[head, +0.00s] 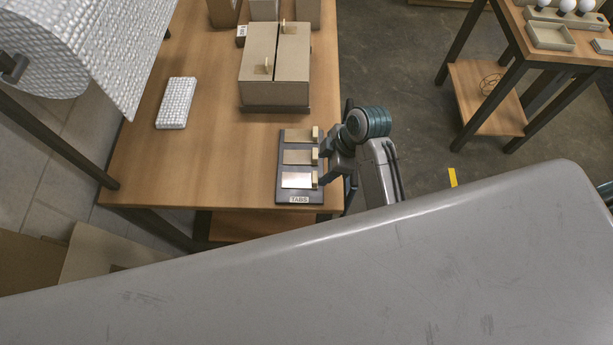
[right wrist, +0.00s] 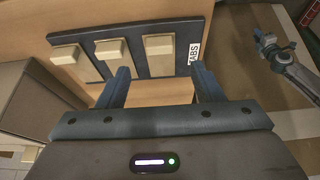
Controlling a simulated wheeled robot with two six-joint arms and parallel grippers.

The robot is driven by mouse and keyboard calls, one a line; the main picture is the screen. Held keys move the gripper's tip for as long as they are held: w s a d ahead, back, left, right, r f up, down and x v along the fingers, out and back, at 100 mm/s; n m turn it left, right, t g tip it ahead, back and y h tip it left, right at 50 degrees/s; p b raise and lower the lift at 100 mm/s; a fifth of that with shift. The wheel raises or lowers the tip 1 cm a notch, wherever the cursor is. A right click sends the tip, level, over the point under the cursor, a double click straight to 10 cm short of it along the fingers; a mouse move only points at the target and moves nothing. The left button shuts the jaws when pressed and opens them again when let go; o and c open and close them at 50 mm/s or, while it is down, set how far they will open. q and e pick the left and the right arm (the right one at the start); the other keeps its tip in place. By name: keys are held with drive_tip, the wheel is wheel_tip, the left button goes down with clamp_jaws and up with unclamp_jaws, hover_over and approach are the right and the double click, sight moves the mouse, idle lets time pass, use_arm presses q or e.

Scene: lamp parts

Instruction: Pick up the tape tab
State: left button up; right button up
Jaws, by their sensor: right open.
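A dark board (head: 283,165) labelled TABS lies at the table's front right edge. The front tab (head: 296,180) is pale and shiny; the other two, the middle tab (head: 298,157) and the back tab (head: 298,135), are tan. My right gripper (head: 323,165) is at the board's right side. In the right wrist view my right gripper (right wrist: 161,72) is open and empty. The block nearest the label (right wrist: 159,46) lies ahead, between the fingers' lines. I cannot tell whether they touch.
A tan box (head: 275,63) stands behind the board. A white textured pad (head: 176,103) lies to the left, and a roll of white wrap (head: 45,45) stands at the far left. The table (head: 180,170) is clear between pad and board. Another table (head: 495,75) stands at right.

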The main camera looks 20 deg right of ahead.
sight(316, 177)
drive_tip(key=shift+a+f, duration=0.15)
drive_tip(key=shift+f, duration=0.2)
drive_tip(key=p+x, duration=0.1)
drive_tip(key=x, duration=0.1)
drive_tip(key=p+x, duration=0.1)
drive_tip(key=x, duration=0.1)
drive_tip(key=shift+f+p, duration=0.35)
drive_tip(key=shift+f, duration=0.45)
drive_tip(key=c, duration=1)
